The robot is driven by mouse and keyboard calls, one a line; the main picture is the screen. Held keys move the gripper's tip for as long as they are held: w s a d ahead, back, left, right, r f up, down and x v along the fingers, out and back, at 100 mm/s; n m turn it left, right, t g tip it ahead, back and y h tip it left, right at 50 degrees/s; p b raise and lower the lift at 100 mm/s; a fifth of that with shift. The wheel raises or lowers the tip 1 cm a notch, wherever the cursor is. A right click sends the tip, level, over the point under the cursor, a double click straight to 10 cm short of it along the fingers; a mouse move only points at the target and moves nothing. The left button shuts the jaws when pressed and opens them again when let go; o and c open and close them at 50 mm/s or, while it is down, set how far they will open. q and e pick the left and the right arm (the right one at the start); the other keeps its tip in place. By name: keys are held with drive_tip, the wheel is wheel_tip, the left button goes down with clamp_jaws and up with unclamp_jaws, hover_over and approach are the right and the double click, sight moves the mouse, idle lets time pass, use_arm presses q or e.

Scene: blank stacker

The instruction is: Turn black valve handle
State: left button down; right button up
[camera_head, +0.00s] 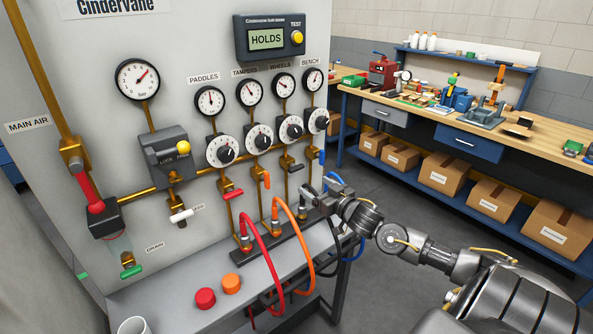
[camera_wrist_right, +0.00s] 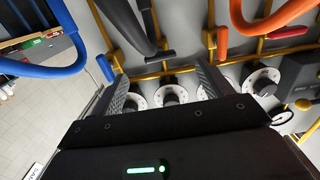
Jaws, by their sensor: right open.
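The black valve handle (camera_head: 297,168) is a small dark lever on the third brass pipe, under the WHEELS dial. In the right wrist view the black handle (camera_wrist_right: 160,55) shows between and beyond the two fingers, beside a thick black hose. My right gripper (camera_head: 322,190) is in front of the panel, just below and right of the handle. In the wrist view its fingers (camera_wrist_right: 166,82) are spread wide with nothing between their pads. I cannot tell whether they touch any pipe or hose. My left gripper is not in view.
Beside it are a red handle (camera_head: 233,194), an orange handle (camera_head: 266,180) and a blue handle (camera_head: 322,157). Red hose (camera_head: 265,252) and orange hose (camera_head: 303,225) loop out below. The bench shelf (camera_head: 185,300) holds red and orange caps. A workbench (camera_head: 455,125) stands right.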

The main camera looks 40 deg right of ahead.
sight(298, 169)
drive_tip(key=w, duration=0.3)
drive_tip(key=w+r+p, duration=0.1)
drive_tip(key=w, duration=0.3)
drive_tip(key=w+p, duration=0.1)
drive_tip(key=w, duration=0.3)
drive_tip(key=shift+w+d+r, duration=0.1)
drive_tip(key=shift+d+r, duration=0.05)
drive_tip(key=shift+d, duration=0.2)
drive_tip(key=shift+c, duration=0.5)
drive_tip(key=c, duration=0.9)
